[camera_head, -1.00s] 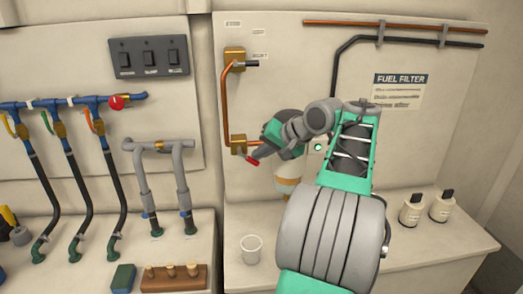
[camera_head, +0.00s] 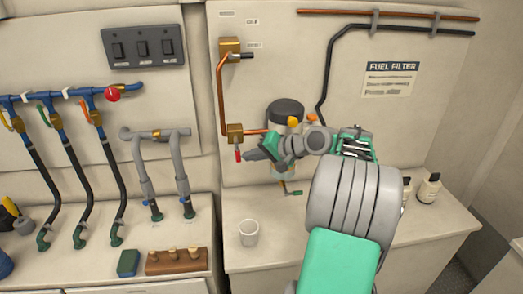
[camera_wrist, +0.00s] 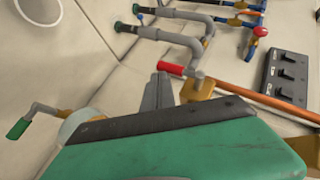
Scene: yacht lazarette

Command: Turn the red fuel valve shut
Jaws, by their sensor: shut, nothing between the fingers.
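The red fuel valve handle (camera_head: 238,155) hangs straight down from its brass body (camera_head: 235,131), where the vertical copper pipe meets the horizontal one, so it lies across the horizontal pipe. In the wrist view the red handle (camera_wrist: 172,69) shows just beyond the fingertips, beside the brass body (camera_wrist: 205,88). My gripper (camera_head: 250,155) is shut and empty, its tips close to the right of the handle. The shut fingers also show in the wrist view (camera_wrist: 158,91). I cannot tell whether they touch the handle.
A second brass valve with a black handle (camera_head: 231,50) sits above. The fuel filter (camera_head: 286,108) stands behind my wrist, with a green-handled drain valve (camera_head: 290,189) below. A white cup (camera_head: 248,233) stands on the bench. Blue pipes with a red knob (camera_head: 112,94) are left.

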